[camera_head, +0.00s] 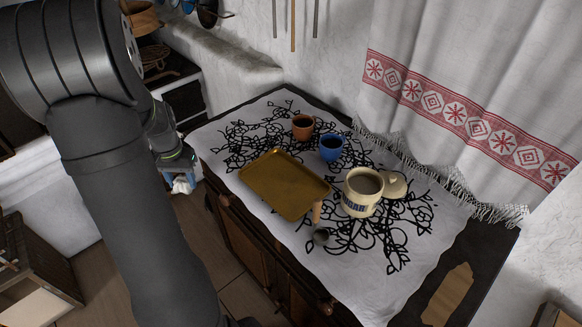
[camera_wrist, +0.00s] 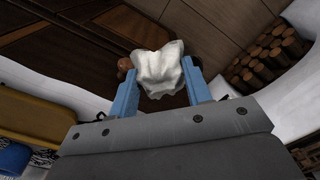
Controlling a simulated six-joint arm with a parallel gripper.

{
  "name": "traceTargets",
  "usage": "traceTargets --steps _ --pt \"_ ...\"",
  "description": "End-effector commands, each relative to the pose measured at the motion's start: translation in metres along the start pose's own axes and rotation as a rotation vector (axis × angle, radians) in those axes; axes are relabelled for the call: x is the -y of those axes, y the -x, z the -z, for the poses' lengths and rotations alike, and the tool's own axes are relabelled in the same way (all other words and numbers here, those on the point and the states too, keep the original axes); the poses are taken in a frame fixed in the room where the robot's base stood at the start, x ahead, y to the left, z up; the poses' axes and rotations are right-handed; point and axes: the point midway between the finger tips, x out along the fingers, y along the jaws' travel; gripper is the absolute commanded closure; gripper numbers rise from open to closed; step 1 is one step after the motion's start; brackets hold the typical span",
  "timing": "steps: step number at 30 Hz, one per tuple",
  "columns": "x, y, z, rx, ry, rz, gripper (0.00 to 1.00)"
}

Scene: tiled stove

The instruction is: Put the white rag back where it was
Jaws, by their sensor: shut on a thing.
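The white rag (camera_wrist: 160,68) is a crumpled bundle between the two blue fingers of my gripper (camera_wrist: 158,88) in the wrist view. My gripper is shut on it and holds it up, with floor and dark wood behind it. In the head view my gripper (camera_head: 180,178) is at the left, beyond the left edge of the cloth-covered table (camera_head: 232,180). The rag (camera_head: 182,186) shows there as a small white patch below the fingers. My arm hides part of the area left of the table.
On the table stand a brass tray (camera_head: 280,183), a brown cup (camera_head: 302,127), a blue cup (camera_head: 331,148) and a cream mug (camera_head: 361,196) beside a lid (camera_head: 394,184). A ladle (camera_head: 318,230) lies near the front edge. Stacked logs (camera_wrist: 262,62) show in the wrist view.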

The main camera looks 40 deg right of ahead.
Motion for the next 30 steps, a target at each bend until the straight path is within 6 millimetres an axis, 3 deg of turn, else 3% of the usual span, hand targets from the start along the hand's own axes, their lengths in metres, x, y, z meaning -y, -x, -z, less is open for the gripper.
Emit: traceTargets --steps 1,6,15,22,30 --pt "-0.02 0.007 0.012 -0.002 -0.054 0.001 0.84" --pt "-0.08 0.025 0.044 -0.001 -0.189 0.0 0.84" --pt "-0.194 0.049 0.082 -0.001 -0.388 0.0 0.84" --pt "-0.293 0.069 0.093 -0.002 -0.545 0.0 0.84" --pt "-0.403 0.092 0.082 -0.001 -0.717 -0.001 0.84"
